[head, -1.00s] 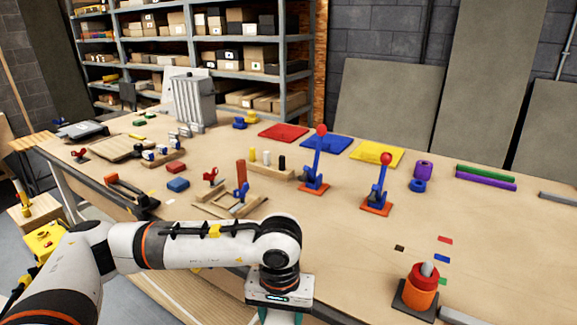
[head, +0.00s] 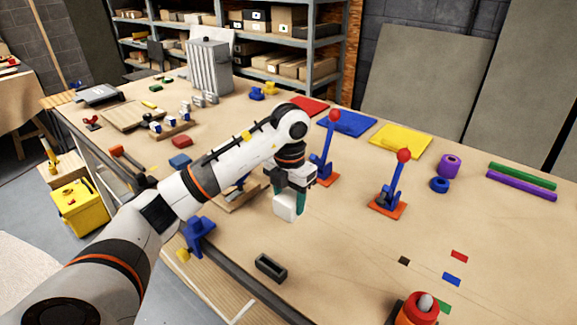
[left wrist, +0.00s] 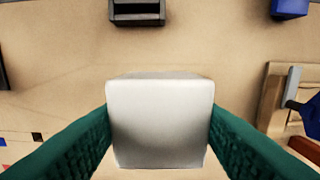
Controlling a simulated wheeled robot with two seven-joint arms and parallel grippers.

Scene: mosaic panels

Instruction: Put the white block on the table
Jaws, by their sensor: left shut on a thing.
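The white block (head: 286,206) is between the green fingers of my left gripper (head: 288,200), above the table (head: 350,250) in the head view. In the left wrist view the block (left wrist: 160,118) fills the middle, with a green finger against each side, so the left gripper (left wrist: 160,135) is shut on it. The exact gap between block and table top is hard to tell. My right gripper is not in view.
A dark open holder (head: 270,267) lies at the front edge. Blue levers with red knobs (head: 334,117) (head: 403,156) stand behind and to the right. An orange cylinder (head: 420,310) is at the front right. The table between holder and small coloured tiles (head: 452,279) is clear.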

